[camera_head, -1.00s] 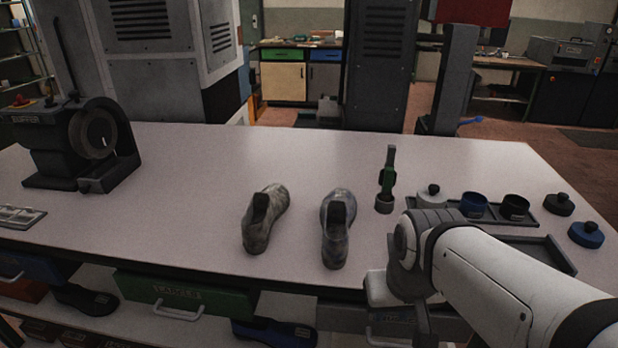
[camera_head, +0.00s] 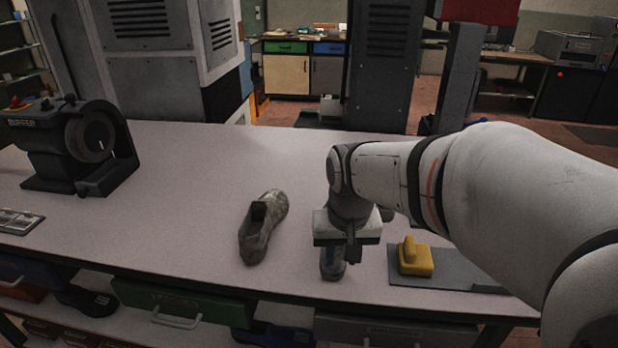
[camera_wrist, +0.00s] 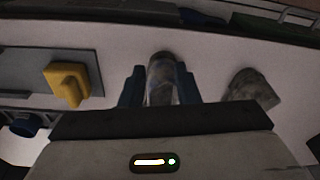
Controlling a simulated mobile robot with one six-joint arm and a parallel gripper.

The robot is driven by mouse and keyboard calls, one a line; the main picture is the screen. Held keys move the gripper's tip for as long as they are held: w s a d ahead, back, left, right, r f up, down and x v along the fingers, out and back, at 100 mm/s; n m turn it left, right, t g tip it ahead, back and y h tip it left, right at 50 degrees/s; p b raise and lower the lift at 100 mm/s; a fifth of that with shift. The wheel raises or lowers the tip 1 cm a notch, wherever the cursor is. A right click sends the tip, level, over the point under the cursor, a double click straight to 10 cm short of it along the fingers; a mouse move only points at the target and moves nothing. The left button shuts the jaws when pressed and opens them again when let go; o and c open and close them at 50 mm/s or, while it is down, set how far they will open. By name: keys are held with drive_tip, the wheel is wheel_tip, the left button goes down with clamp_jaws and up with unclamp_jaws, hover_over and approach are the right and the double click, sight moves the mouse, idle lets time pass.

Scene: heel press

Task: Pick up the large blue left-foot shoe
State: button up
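A worn grey-blue shoe (camera_head: 333,270) stands on the bench, mostly hidden behind my gripper in the head view. My gripper (camera_head: 345,255) points down over it. In the wrist view the shoe (camera_wrist: 161,72) shows between my two blue fingers (camera_wrist: 160,88), which stand apart on either side of it. I cannot tell whether they touch it. A second shoe, grey-brown and mottled (camera_head: 262,228), stands on the bench to the left in the head view. In the wrist view this other shoe (camera_wrist: 250,90) is to the right, clear of the fingers.
A yellow block-shaped tool (camera_head: 416,259) lies on a grey mat (camera_head: 455,272) right of my gripper. A black buffer machine (camera_head: 75,145) stands at the bench's left end. The bench between buffer and mottled shoe is clear. Drawers (camera_head: 180,305) and a shelf lie under the front edge.

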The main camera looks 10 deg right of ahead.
drive_tip(key=w+m+g+p, duration=0.2)
drive_tip(key=w+p, duration=0.2)
drive_tip(key=w, duration=0.8)
drive_tip(key=f, duration=0.2)
drive_tip(key=f+p, duration=0.1)
drive_tip(key=f, duration=0.1)
drive_tip(key=w+f, duration=0.1)
drive_tip(key=f, duration=0.2)
drive_tip(key=shift+a, duration=0.25)
drive_tip(key=shift+f, duration=0.4)
drive_tip(key=shift+f, duration=0.15)
clamp_jaws()
